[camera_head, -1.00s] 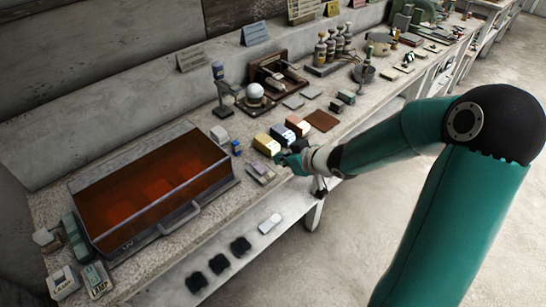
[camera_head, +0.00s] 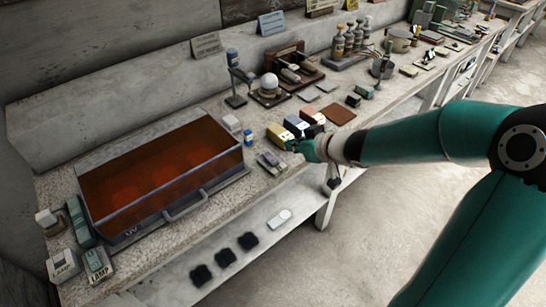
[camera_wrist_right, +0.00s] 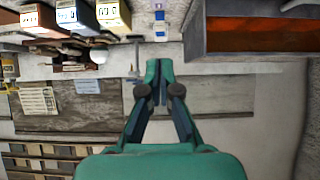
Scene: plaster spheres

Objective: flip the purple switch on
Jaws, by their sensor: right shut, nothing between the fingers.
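A small grey-purple switch block (camera_head: 271,162) sits near the front edge of the bench, right of the red-brown glass-topped box. It is small here, and its lever position cannot be told. My right gripper (camera_head: 294,146) is just right of the switch block, close to the bench edge and in front of the small boxes. In the right wrist view its fingers (camera_wrist_right: 160,70) are shut with nothing between them. My left gripper is not in view.
Yellow (camera_head: 280,135), blue-white (camera_head: 296,125) and orange-white (camera_head: 312,117) boxes stand behind the gripper. The large glass-topped box (camera_head: 225,180) stands left, with a small blue item (camera_head: 248,137) beside it. Lamp blocks (camera_head: 97,264) sit far left. Open floor lies in front.

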